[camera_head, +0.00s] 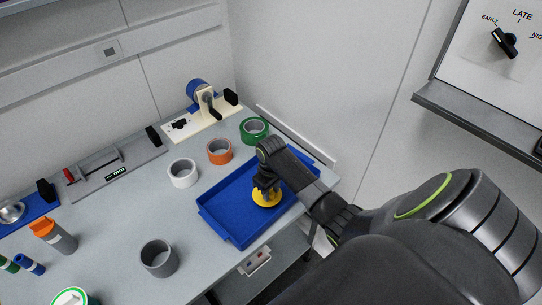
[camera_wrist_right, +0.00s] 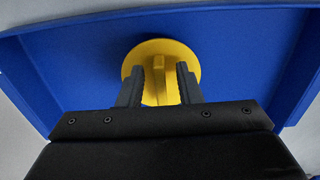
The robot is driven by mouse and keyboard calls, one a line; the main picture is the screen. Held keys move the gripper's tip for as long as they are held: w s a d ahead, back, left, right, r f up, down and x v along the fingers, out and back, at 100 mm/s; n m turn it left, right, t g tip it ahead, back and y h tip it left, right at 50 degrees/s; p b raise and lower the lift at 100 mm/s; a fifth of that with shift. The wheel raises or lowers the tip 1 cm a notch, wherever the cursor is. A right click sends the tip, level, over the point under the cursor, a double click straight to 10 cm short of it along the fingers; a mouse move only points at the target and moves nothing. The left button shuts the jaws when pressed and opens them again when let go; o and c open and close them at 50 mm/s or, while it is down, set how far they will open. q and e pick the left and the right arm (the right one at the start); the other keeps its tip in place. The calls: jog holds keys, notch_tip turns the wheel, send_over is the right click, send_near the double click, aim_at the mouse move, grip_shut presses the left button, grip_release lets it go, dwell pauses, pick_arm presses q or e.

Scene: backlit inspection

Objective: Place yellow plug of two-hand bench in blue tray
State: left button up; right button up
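The yellow plug (camera_head: 267,197) is a round disc with a raised grip bar, in or just over the blue tray (camera_head: 238,229). My right gripper (camera_head: 266,185) points down over it. In the right wrist view the plug (camera_wrist_right: 159,50) lies between the two dark fingers of the right gripper (camera_wrist_right: 160,86), with the tray (camera_wrist_right: 80,60) behind it. The fingers stand apart on both sides of the plug's bar, with a gap visible on each side. Whether the plug touches the tray floor is hard to tell. My left gripper is not in view.
White (camera_head: 183,173), orange (camera_head: 219,151), green (camera_head: 254,130) and grey (camera_head: 158,259) rings stand on the grey bench (camera_head: 110,216) left of and behind the tray. A wall panel with a knob (camera_head: 504,42) is at upper right.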

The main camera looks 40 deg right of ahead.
aim_at(271, 192)
notch_tip(271, 192, up, 12)
jog(key=shift+r, duration=0.15)
dwell(0.3)
dwell(0.4)
